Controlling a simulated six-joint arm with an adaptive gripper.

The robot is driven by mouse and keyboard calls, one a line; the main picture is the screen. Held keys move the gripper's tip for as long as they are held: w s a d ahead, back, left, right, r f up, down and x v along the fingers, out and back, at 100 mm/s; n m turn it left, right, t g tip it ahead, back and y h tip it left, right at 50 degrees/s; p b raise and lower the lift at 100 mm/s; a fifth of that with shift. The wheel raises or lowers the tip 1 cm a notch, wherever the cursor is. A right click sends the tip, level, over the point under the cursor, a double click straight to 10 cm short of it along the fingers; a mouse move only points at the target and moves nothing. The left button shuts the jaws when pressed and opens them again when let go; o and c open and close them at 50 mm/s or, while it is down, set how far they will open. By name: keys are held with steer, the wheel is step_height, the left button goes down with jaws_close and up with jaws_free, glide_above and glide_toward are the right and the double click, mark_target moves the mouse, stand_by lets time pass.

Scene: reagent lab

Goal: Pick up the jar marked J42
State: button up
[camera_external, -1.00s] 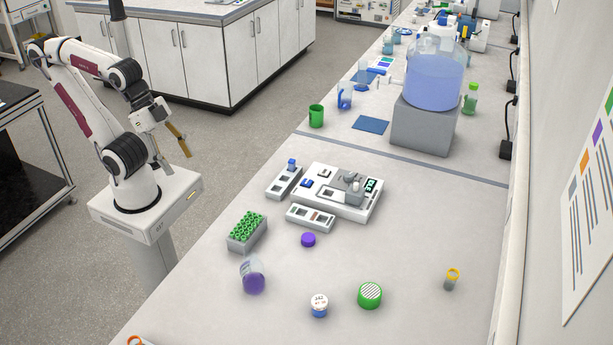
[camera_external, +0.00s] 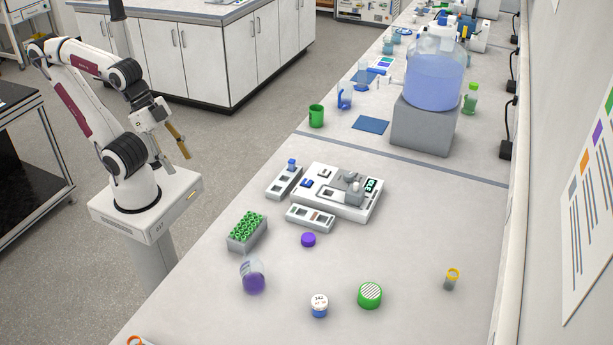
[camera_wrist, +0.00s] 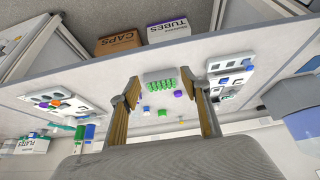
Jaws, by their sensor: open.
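A small blue jar with a white top (camera_external: 319,305) stands upright near the front of the bench in the external view. Dark print on its top seems to read J42. My gripper (camera_external: 181,147) is raised over the robot's base side, left of the bench and far from the jar. In the wrist view my gripper (camera_wrist: 160,83) has its two tan fingers wide apart with nothing held between them. Small coloured items show beyond the fingers there, too small to read any marking.
Near the jar are a green striped-top jar (camera_external: 370,295), a flask with purple liquid (camera_external: 253,280), a purple cap (camera_external: 308,240) and a yellow-topped vial (camera_external: 451,279). A rack of green-capped tubes (camera_external: 246,232) and a white device (camera_external: 335,195) stand farther back. Bench space around the jar is clear.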

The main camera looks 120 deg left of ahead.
steer(key=w+d+r+n+t+h, duration=0.1)
steer(key=w+d+r+n+t, duration=0.1)
steer(key=w+d+n, duration=0.65)
steer(key=w+d+r+n+t+h, duration=0.1)
steer(key=w+d+r+n+t, duration=0.2)
steer(key=w, duration=1.1)
steer(key=w+d+r+n+t+h, duration=0.1)
steer(key=w+d+n, duration=0.6)
steer(key=w, duration=0.5)
steer(key=w+d+f+n+t+y, duration=0.15)
steer(key=w+f+n+y, duration=0.45)
steer(key=w+f+n, duration=0.85)
steer(key=n+y, duration=0.2)
steer(key=n, duration=0.5)
glide_toward(319, 306)
steer(key=shift+w+a+f+g, duration=0.15)
steer(key=shift+w+a+g, duration=0.1)
steer(key=shift+w, duration=0.3)
steer(key=shift+w+a+f+g, duration=0.2)
steer(key=shift+w+a, duration=0.1)
steer(key=shift+w, duration=0.3)
steer(key=shift+s+a+f+n+y, duration=0.15)
steer(key=shift+s+f+n+y, duration=0.1)
steer(key=shift+f+n+y, duration=0.5)
steer(key=shift+r, duration=0.1)
steer(key=shift+w+a, duration=0.1)
